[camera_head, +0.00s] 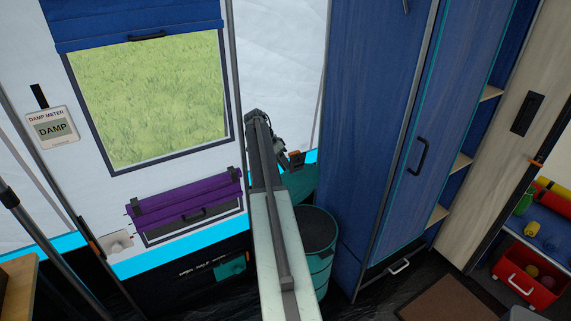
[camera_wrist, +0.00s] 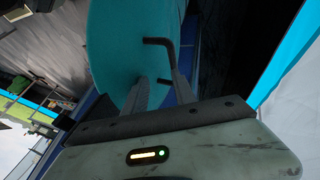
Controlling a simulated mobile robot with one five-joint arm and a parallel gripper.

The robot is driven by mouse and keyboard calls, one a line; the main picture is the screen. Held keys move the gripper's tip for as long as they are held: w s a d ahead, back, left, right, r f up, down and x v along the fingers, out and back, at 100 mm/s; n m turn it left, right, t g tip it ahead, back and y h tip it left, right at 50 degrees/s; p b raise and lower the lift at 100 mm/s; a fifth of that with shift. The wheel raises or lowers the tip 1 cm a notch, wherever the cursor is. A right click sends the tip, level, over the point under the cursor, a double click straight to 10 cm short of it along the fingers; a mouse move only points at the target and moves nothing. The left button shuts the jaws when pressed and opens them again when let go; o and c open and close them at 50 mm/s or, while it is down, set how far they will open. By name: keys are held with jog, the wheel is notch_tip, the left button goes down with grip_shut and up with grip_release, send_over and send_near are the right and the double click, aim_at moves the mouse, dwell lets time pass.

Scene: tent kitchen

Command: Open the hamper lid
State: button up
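The hamper (camera_head: 320,268) is a teal round tub on the floor, partly behind my arm in the head view. Its top shows a dark round opening. A teal panel (camera_head: 302,184), which looks like its lid, stands raised behind the opening. In the wrist view the lid (camera_wrist: 115,50) is a large teal disc with a black bar handle (camera_wrist: 160,41). My gripper (camera_wrist: 160,92) is close to this handle, its fingers apart with teal showing between them. The handle's lower part is near the right finger; contact is unclear. In the head view my gripper (camera_head: 294,158) is beside the raised panel.
A tall blue wardrobe (camera_head: 375,130) stands close on the right of the hamper. The tent wall with a window (camera_head: 150,100) and a purple roll-up flap (camera_head: 185,200) is on the left. A red bin (camera_head: 525,277) and brown mat (camera_head: 445,300) lie at lower right.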

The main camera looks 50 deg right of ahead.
jog(key=s+a+r+p, duration=0.1)
jog(key=s+a, duration=0.7)
jog(key=a, duration=0.2)
jog(key=shift+s, duration=0.25)
